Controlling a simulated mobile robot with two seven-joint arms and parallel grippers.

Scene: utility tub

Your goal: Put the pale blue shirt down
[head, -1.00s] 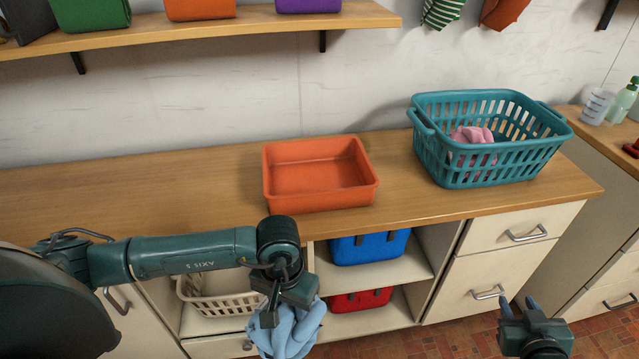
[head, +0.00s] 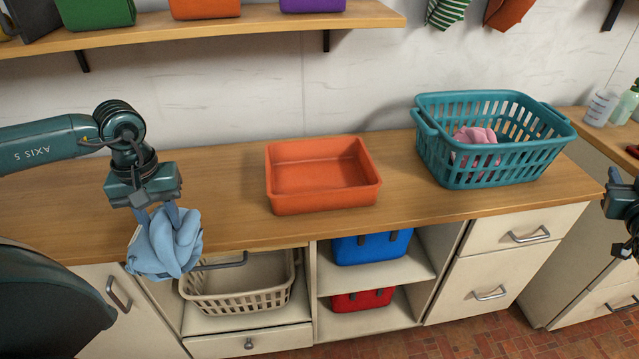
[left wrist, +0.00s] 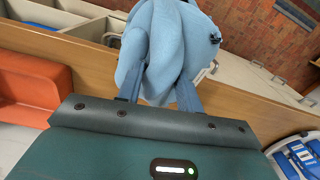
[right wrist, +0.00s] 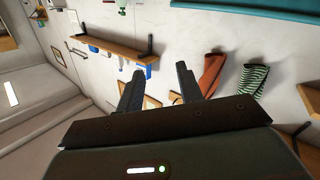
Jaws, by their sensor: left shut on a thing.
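The pale blue shirt (head: 165,243) is a crumpled bundle hanging from my left gripper (head: 157,212). The gripper is shut on it, at the front edge of the wooden counter (head: 232,225), left of the orange tray. The shirt also shows between the fingers in the left wrist view (left wrist: 165,50). Whether it touches the counter edge I cannot tell. My right gripper (right wrist: 155,85) has its two fingers apart with nothing between them. In the head view it is partly cut off at the right edge.
An empty orange tray (head: 323,201) sits mid-counter. A teal basket (head: 480,178) with a pink cloth (head: 474,146) stands to its right. Below are a cream basket (head: 240,300), a blue bin (head: 372,248) and a red bin (head: 362,299). The counter left of the tray is bare.

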